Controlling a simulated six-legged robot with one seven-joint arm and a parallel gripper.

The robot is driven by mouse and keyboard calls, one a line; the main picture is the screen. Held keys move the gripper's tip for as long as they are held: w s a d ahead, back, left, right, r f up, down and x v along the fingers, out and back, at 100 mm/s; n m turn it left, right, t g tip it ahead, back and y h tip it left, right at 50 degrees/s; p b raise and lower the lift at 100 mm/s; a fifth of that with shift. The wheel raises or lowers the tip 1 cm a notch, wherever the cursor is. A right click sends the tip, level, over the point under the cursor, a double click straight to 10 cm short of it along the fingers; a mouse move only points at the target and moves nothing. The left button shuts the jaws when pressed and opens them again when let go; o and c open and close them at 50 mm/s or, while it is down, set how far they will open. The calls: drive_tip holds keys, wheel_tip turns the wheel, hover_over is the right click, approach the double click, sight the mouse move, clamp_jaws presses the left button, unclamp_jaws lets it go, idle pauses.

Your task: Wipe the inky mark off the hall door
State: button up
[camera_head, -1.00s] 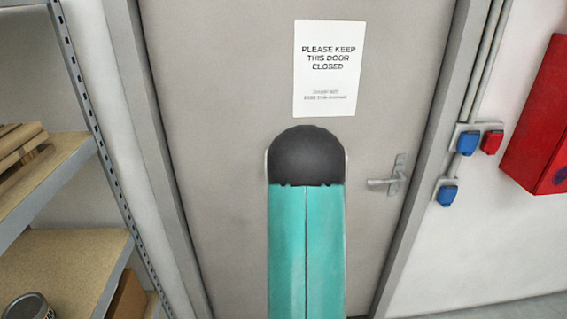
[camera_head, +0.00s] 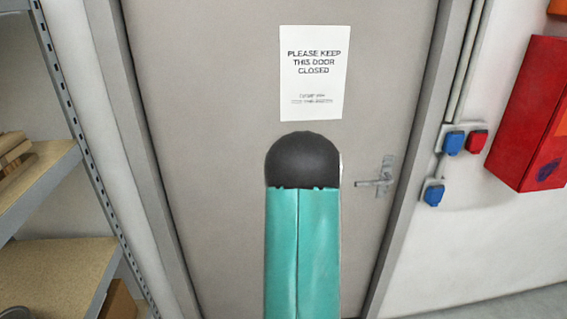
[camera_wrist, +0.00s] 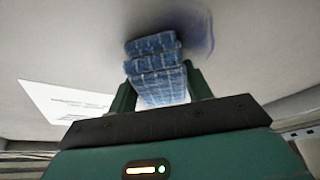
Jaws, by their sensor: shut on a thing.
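The grey hall door (camera_head: 220,100) fills the middle of the head view, closed, with a lever handle (camera_head: 375,182) on its right. In the wrist view a bluish-purple inky mark (camera_wrist: 203,32) shows on the door (camera_wrist: 60,45), just right of and beyond a blue checked cloth or pad (camera_wrist: 155,65). My gripper (camera_wrist: 160,88) is shut on this pad, its green fingers on either side. The pad's far end is at or very close to the door; I cannot tell if it touches. In the head view my own arm hides the gripper, pad and mark.
A white paper sign (camera_head: 313,75) is on the door above my arm, also in the wrist view (camera_wrist: 65,100). Shelving (camera_head: 60,265) stands left. Right are blue and red sockets (camera_head: 453,143) and a red box (camera_head: 525,115) with a dark purple smudge (camera_head: 548,170).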

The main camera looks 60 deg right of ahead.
drive_tip(key=s+d, duration=0.3)
drive_tip(key=s, duration=0.1)
drive_tip(key=shift+s+d, duration=0.4)
idle(0.4)
drive_tip(key=shift+s+a, duration=1.95)
drive_tip(key=shift+a, duration=0.3)
drive_tip(key=shift+s+a, duration=0.1)
drive_tip(key=shift+s+a, duration=0.9)
drive_tip(key=shift+a, duration=0.15)
